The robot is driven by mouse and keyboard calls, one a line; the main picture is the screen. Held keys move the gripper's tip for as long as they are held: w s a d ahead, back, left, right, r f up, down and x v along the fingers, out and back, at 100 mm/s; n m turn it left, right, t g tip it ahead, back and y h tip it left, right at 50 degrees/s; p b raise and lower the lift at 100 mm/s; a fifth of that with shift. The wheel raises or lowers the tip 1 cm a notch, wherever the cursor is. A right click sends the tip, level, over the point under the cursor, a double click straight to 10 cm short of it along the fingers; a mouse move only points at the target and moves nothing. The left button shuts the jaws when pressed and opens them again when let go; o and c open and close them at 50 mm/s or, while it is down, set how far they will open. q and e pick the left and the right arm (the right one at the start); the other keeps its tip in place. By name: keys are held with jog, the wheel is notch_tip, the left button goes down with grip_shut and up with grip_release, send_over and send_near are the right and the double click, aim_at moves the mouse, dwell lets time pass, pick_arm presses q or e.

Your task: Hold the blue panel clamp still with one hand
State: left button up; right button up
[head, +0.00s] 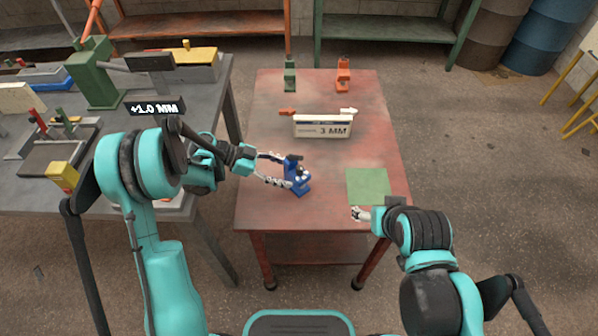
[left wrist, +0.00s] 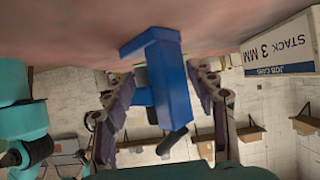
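The blue panel clamp (head: 299,185) stands on the red bench near its front middle. My left gripper (head: 282,172) reaches it from the left with its fingers spread, one on each side. In the left wrist view the clamp (left wrist: 171,85) is between the two fingers (left wrist: 165,95), with narrow gaps; I see no firm contact. My right gripper (head: 360,213) is low at the bench's front right, by the green mat, away from the clamp; its finger opening is too small to judge.
The red bench (head: 262,205) has a green square mat (head: 367,186) at front right. A "3 MM" sign block (head: 322,127) stands behind the clamp. A green clamp (head: 290,75) and an orange clamp (head: 343,75) stand at the back. A grey bench (head: 215,100) is left.

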aim_at(285, 174)
pick_arm(q)
jog(key=b+x, duration=0.1)
jog(key=x, duration=0.2)
jog(key=shift+d+f+b, duration=0.15)
jog(key=shift+f+b, duration=0.05)
jog(key=shift+b, duration=0.1)
jog(key=shift+d+f, duration=0.1)
jog(key=shift+d, duration=0.35)
jog(key=c, duration=0.7)
jog(key=shift+c, duration=0.3)
